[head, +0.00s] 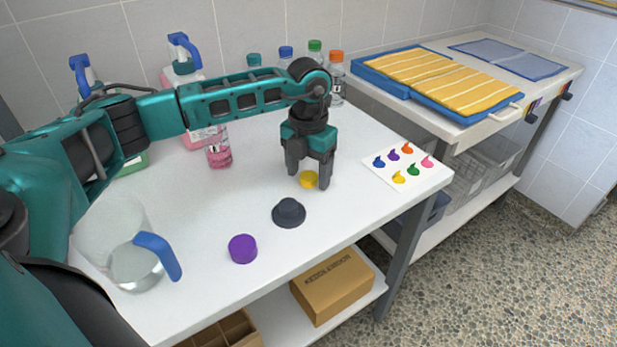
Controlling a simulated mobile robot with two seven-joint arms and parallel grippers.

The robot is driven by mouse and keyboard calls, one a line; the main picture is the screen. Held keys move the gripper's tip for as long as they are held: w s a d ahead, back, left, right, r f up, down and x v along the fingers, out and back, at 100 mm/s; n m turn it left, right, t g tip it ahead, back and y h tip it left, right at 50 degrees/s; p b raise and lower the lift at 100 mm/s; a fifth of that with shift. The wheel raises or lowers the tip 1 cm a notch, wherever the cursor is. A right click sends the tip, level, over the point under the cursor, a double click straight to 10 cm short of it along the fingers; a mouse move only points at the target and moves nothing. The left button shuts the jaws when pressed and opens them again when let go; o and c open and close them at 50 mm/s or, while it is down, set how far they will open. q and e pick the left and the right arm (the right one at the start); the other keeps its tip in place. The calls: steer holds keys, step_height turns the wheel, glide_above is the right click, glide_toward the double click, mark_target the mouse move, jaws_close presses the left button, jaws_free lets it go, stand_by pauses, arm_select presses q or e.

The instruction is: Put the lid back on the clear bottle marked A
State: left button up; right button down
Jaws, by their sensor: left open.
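A clear bottle (218,150) with pink liquid stands on the white table, partly behind my left arm; no cap shows on it, though its top is hidden. I cannot read a letter A on any bottle. A yellow lid (308,181) lies on the table. A dark grey lid-like piece with a brim (289,213) and a purple lid (243,249) lie nearer. My left gripper (309,177) points down, open, its fingers on either side of the yellow lid; I cannot tell whether they touch it. My right gripper is not in view.
Bottles with blue (286,51), green (315,46) and orange (336,56) caps stand at the back. A clear jug (137,265) with a blue handle stands front left. A card with coloured marks (407,166) lies right.

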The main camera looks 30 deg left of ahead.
mark_target(309, 176)
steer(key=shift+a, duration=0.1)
arm_select(q)
steer(key=c, duration=1.1)
steer(key=shift+r, duration=0.15)
